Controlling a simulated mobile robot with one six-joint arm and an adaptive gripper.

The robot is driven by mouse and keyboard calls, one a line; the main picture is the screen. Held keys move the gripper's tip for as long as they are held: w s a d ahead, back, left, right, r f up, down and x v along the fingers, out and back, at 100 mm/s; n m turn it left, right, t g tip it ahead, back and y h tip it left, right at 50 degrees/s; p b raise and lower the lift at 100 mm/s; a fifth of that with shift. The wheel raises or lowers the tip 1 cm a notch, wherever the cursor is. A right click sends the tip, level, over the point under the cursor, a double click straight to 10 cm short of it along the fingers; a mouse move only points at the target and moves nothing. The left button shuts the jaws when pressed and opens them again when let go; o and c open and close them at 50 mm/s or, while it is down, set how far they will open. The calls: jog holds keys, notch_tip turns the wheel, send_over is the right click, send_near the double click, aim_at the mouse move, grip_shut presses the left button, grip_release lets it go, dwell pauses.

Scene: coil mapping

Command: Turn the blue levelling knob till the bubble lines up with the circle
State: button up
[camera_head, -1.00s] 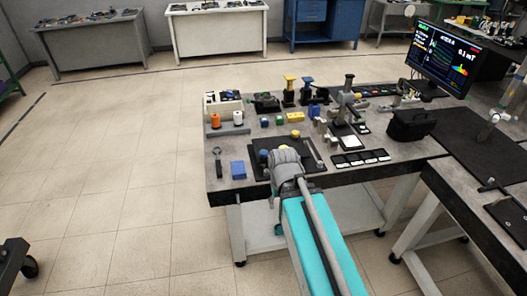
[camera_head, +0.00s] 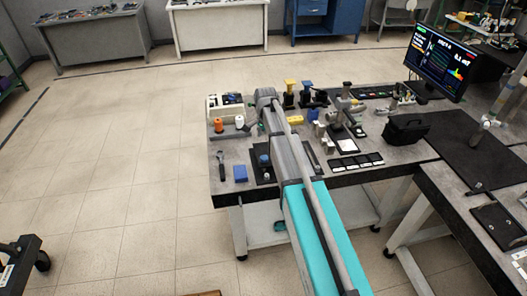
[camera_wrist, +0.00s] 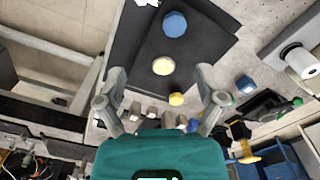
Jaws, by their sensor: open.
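A blue knob (camera_head: 264,159) stands on a black plate (camera_head: 261,178) near the front of the bench, beside my arm. In the wrist view a blue faceted knob (camera_wrist: 174,23) sits on the dark plate at the top, with a pale yellow round piece (camera_wrist: 163,66) below it. I cannot make out a bubble or a circle. My gripper (camera_wrist: 165,88) is open, its two fingers spread apart on either side of the yellow piece in the picture, with nothing held. In the head view the fingers are hidden behind my wrist.
A blue block (camera_head: 240,173) and a dark tool (camera_head: 221,165) lie front left. Orange (camera_head: 218,125) and white spools stand behind them. A microscope-like stand (camera_head: 346,112), black bag (camera_head: 405,129) and monitor (camera_head: 437,58) are to the right.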

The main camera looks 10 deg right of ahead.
aim_at(265, 157)
jog(key=w, duration=0.1)
jog(key=w+r+m, duration=0.1)
jog(key=shift+w, duration=0.4)
jog(key=shift+f, duration=0.15)
notch_tip(265, 157, down, 14)
jog(key=b, duration=1.3)
jog(key=shift+s+r, duration=0.1)
jog(key=shift+r, duration=0.15)
